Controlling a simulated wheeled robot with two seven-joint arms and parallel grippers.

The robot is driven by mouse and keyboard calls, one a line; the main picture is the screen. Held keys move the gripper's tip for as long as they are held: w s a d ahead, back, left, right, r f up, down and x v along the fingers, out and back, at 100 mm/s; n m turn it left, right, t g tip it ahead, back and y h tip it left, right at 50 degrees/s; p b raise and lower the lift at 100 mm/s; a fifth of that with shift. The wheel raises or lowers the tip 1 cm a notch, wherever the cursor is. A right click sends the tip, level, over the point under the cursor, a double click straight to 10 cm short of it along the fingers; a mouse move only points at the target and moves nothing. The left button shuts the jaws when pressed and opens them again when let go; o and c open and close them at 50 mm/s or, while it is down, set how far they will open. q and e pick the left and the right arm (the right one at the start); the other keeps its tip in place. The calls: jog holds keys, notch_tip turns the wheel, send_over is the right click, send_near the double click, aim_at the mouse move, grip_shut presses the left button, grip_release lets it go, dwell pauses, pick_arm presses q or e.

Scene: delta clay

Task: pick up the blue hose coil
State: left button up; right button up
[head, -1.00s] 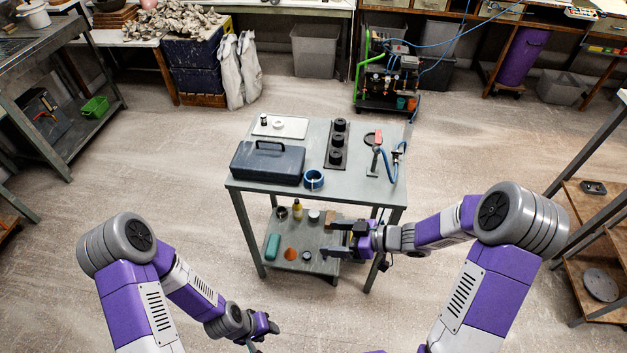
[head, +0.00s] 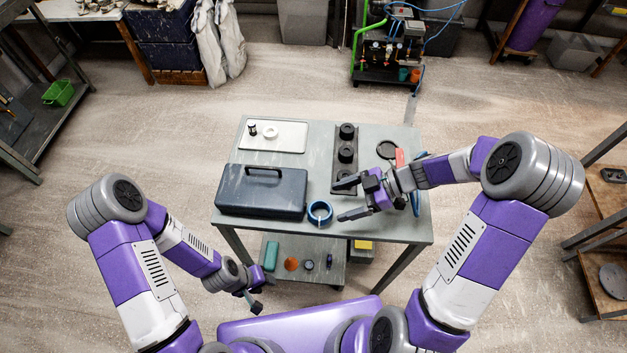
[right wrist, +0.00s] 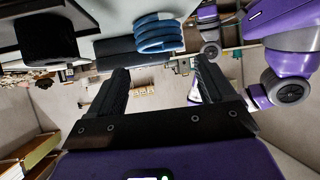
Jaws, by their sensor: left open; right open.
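The blue hose coil (head: 320,213) lies on the grey table top near its front edge, just right of the dark toolbox. My right gripper (head: 341,200) is open and empty. Its two fingers point left towards the coil, which appears just beyond their tips in the head view. In the right wrist view the coil (right wrist: 157,34) shows stacked blue loops beyond and above the open fingers (right wrist: 158,85), not between them. My left gripper (head: 256,297) is low in front of the table at the left, open and away from the coil.
The dark toolbox (head: 262,191) stands left of the coil. A black strip with several round pieces (head: 346,153) lies behind it. A white tray (head: 273,135) is at the back left. A blue hose (head: 416,198) is near the right forearm. The lower shelf (head: 327,272) holds small items.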

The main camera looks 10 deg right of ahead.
aim_at(324, 208)
jog(key=shift+w+a, duration=0.1)
jog(key=shift+a+f, duration=0.1)
jog(key=shift+a, duration=0.15)
jog(key=b+x, duration=0.2)
jog(key=x, duration=0.1)
jog(key=b+x, duration=0.1)
jog(key=x, duration=0.2)
jog(key=shift+f+b, duration=0.4)
jog(key=shift+a, duration=0.25)
jog(key=shift+c, duration=0.2)
jog(key=c, duration=0.7)
